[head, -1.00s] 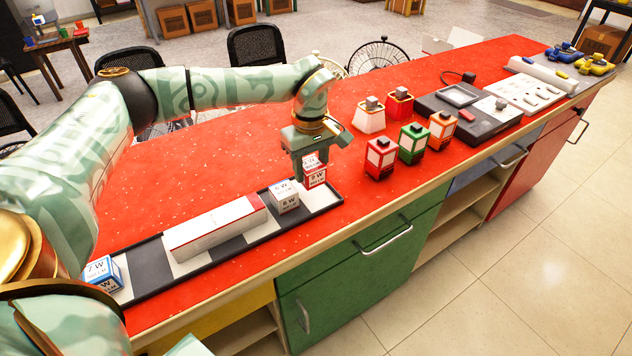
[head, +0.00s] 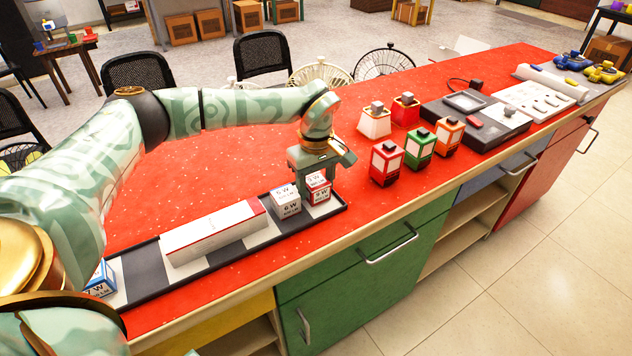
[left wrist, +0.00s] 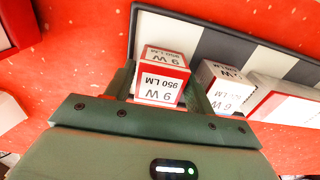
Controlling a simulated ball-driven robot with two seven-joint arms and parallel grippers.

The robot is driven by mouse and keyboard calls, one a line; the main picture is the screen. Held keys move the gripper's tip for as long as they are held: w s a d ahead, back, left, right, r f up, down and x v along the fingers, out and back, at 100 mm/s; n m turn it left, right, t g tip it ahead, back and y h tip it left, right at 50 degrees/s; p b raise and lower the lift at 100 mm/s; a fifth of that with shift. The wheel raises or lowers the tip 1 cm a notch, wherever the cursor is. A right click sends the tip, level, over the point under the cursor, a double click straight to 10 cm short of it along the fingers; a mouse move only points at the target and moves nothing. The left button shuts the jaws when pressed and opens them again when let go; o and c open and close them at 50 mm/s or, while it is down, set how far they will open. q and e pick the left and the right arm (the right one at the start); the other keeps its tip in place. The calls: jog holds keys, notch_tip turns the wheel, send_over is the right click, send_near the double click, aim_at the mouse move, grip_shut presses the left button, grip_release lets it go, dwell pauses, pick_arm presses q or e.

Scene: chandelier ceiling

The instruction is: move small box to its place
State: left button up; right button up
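The small box (head: 318,189) is white and red, marked 9 W and 950 LM in the left wrist view (left wrist: 162,78). It is upright at the right end of the long black-and-white tray (head: 150,265); I cannot tell if its base touches the tray floor. My left gripper (head: 317,178) points down from above, its fingers on either side of the box and shut on it. A white 6 W box (head: 286,203) stands close to its left, also in the left wrist view (left wrist: 225,88). My right gripper is not in view.
A long white-and-red box (head: 213,231) and a blue-white 7 W box (head: 101,281) are further left on the tray. Several lantern-like items, including a red one (head: 386,163), stand right of the gripper. The red counter (head: 220,165) behind the tray is clear.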

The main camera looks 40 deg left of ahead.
aim_at(316, 180)
pick_arm(q)
notch_tip(316, 180, up, 12)
jog(key=p, duration=0.4)
jog(key=shift+r, duration=0.15)
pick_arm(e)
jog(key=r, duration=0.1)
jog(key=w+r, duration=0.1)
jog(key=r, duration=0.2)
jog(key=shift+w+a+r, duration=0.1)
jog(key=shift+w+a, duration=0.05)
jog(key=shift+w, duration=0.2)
